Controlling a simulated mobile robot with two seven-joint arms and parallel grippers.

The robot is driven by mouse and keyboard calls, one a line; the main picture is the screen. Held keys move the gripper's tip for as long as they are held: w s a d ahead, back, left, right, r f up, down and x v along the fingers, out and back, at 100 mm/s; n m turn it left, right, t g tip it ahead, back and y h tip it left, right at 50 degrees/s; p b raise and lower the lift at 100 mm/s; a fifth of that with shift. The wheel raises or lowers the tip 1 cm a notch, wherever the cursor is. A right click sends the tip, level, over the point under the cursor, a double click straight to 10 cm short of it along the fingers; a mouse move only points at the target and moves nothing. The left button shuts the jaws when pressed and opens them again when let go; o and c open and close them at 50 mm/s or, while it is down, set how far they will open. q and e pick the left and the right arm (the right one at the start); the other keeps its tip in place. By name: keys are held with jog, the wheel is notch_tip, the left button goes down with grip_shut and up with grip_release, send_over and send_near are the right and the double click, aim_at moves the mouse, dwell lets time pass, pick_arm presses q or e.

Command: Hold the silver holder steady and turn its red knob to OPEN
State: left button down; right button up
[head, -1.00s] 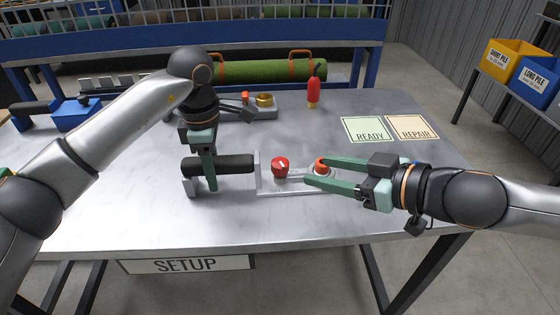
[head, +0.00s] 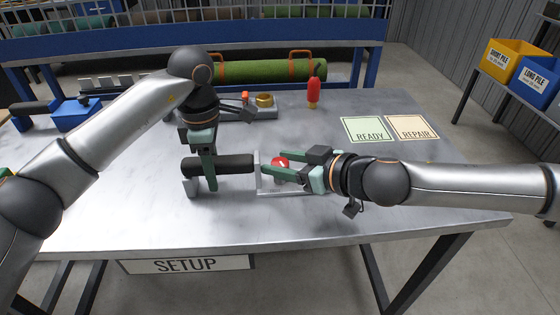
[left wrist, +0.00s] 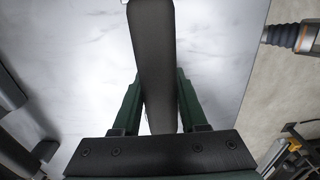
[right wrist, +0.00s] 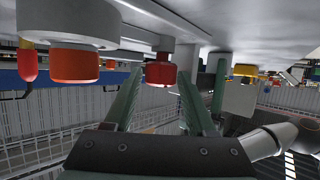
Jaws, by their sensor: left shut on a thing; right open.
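The silver holder (head: 258,172) lies at the front middle of the table, with a dark bar (head: 235,164) reaching out to its left. My left gripper (head: 208,182) is shut on this dark bar, which also runs between its fingers in the left wrist view (left wrist: 154,60). The red knob (head: 279,161) is on the holder, partly hidden by my right gripper (head: 277,168). In the right wrist view the red knob (right wrist: 160,73) lies between the tips of the open fingers, with gaps on both sides. The knob's marking is not readable.
An orange-red button (right wrist: 75,65) is beside the knob in the right wrist view. A red bottle-like tool (head: 313,92) stands behind. READY (head: 368,130) and REPAIR (head: 412,128) mats lie at the right. The table's front is clear.

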jog(key=shift+w+a+f, duration=0.15)
jog(key=shift+w+a, duration=0.05)
jog(key=shift+c, duration=0.2)
grip_shut()
